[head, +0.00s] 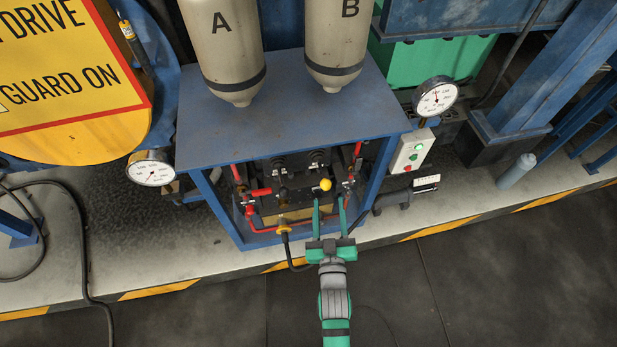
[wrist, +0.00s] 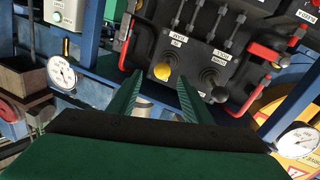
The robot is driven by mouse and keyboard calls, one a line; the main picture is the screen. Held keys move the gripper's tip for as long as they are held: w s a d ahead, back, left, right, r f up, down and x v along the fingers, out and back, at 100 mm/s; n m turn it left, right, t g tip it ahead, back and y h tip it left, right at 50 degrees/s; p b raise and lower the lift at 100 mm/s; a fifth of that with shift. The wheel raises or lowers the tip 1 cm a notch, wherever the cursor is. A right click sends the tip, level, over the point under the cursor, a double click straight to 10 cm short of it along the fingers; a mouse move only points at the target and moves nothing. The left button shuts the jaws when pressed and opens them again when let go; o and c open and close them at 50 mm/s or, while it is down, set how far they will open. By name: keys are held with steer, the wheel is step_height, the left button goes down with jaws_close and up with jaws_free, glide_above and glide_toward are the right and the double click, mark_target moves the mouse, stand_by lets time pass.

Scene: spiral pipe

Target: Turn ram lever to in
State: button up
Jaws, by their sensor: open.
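A lever with a yellow ball knob (head: 325,184) stands on the black valve panel (head: 285,169) inside the blue frame. In the wrist view the yellow knob (wrist: 162,71) is seen end-on, beside a black round knob (wrist: 220,94).
Red handles (head: 351,181) flank the panel, and a red pipe runs low at its left. The blue cabinet top (head: 290,110) overhangs it, bearing tanks A and B. A green-button control box (head: 411,152) and gauge (head: 436,96) stand right. The dark floor in front is clear.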

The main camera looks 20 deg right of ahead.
steer(key=x, duration=1.1)
steer(key=shift+w+a, duration=0.25)
steer(key=shift+w, duration=0.05)
steer(key=shift+r, duration=0.15)
steer(key=shift+c, duration=0.3)
